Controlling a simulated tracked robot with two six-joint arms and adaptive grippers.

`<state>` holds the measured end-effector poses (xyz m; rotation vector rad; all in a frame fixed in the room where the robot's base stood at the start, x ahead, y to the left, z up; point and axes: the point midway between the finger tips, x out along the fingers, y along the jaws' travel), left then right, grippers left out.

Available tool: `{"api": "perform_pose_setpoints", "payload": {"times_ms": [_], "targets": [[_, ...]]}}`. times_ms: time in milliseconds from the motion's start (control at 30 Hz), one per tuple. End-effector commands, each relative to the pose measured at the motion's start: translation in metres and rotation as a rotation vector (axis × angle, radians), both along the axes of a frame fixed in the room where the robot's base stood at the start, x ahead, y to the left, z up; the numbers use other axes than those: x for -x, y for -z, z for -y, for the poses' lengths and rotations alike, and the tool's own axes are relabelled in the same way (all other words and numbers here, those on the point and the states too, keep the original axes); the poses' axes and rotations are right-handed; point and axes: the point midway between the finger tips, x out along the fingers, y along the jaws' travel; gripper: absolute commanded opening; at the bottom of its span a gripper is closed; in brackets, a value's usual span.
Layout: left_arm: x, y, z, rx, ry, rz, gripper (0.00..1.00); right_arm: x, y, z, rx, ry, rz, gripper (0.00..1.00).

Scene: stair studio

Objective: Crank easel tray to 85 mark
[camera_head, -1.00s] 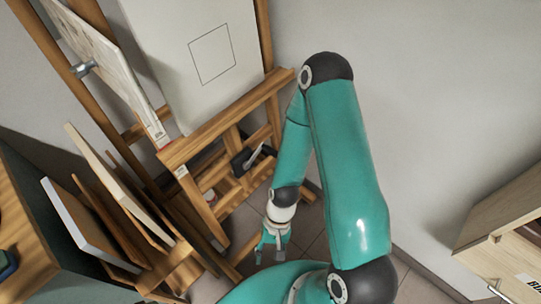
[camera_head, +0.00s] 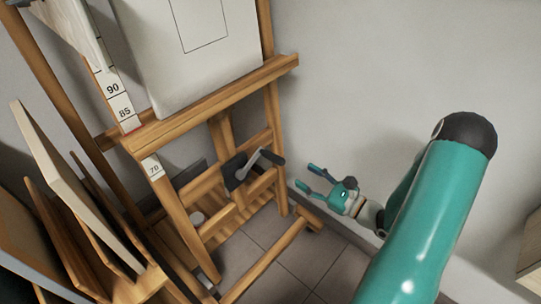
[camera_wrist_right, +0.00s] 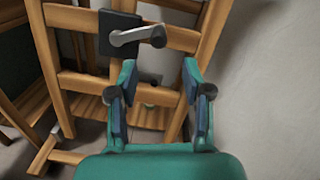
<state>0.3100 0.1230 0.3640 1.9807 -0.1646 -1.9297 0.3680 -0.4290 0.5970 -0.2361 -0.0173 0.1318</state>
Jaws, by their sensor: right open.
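The wooden easel tray (camera_head: 215,102) bears a pale canvas (camera_head: 190,45) with a drawn square outline. A white scale (camera_head: 115,88) at the tray's left end shows 90 and 85, with a red edge just below 85. A label reading 70 (camera_head: 153,168) is lower on the frame. The crank handle (camera_head: 262,158), a grey lever with a dark grip, sits on a black plate below the tray. My right gripper (camera_head: 309,178) is open and empty, right of the crank and apart from it. In the right wrist view the crank (camera_wrist_right: 135,36) is beyond the open fingers (camera_wrist_right: 159,76).
Several boards (camera_head: 75,205) lean in a wooden rack at the left. Easel legs and a foot bar (camera_head: 265,262) stand on the tiled floor (camera_head: 290,250). A bare wall (camera_head: 360,70) is behind. A light wooden cabinet (camera_head: 530,255) is at the right edge.

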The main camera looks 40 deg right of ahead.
Motion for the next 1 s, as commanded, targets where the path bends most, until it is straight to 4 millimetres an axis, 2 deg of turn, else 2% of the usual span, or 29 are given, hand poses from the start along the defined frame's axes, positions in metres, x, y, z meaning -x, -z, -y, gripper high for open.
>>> {"api": "perform_pose_setpoints", "payload": {"times_ms": [400, 600, 800, 1000], "targets": [[0.0, 0.013, 0.0, 0.0, 0.0, 0.0, 0.0, -0.09, 0.001, -0.015, 0.001, -0.009, 0.002, 0.49], [0.0, 0.017, 0.0, 0.0, 0.0, 0.0, 0.0, -0.123, 0.001, -0.018, 0.0, -0.005, 0.001, 0.49], [0.0, 0.019, 0.0, 0.0, 0.0, 0.0, 0.0, -0.139, 0.001, -0.02, -0.001, -0.004, -0.001, 0.49], [0.0, 0.019, 0.0, 0.0, 0.0, 0.0, 0.0, -0.141, 0.001, -0.02, -0.002, -0.003, -0.002, 0.49]]}}
